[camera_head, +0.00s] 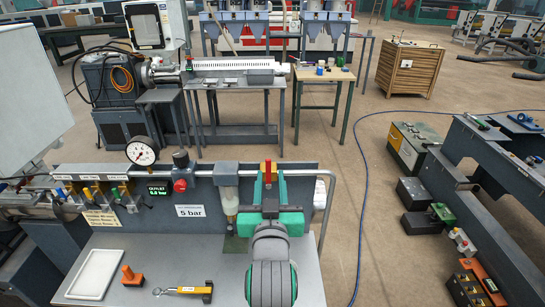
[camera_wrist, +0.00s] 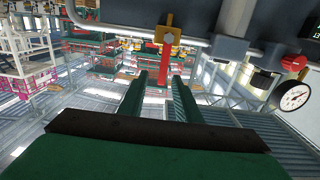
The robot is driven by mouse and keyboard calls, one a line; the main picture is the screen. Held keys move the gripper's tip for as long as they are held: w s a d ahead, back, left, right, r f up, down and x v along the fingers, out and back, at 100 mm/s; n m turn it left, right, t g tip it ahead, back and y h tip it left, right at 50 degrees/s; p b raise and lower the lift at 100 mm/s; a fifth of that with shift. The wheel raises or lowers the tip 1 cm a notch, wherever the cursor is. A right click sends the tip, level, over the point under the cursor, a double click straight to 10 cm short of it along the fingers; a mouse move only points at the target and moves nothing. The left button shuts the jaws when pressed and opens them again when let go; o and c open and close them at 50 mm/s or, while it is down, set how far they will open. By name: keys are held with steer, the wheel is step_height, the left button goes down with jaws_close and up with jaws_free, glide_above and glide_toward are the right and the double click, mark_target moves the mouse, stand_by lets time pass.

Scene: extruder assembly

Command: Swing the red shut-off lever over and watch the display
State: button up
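The red shut-off lever (camera_head: 268,171) stands at the right part of the pipe panel, on a yellow valve body. In the wrist view the lever (camera_wrist: 164,52) hangs down from its pivot, with its free end between or just beyond my fingertips. My gripper (camera_head: 269,181) is open, one green finger on each side of the lever; it also shows in the wrist view (camera_wrist: 160,76). Gaps show beside the lever, and I see no clear contact. The display (camera_head: 157,190) has green text headed OUTLET; its number is too small to read surely. Only its edge shows in the wrist view.
A round gauge (camera_head: 142,151), a red knob (camera_head: 180,185) and a "5 bar" sign (camera_head: 190,211) are left of the lever. A clear-bowled filter (camera_head: 229,204) stands close beside my gripper. A wrench (camera_head: 184,290), an orange part (camera_head: 132,276) and a white tray (camera_head: 95,274) lie on the bench.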

steer(key=w, duration=0.9)
steer(key=shift+w+a, duration=0.2)
steer(key=shift+w, duration=0.2)
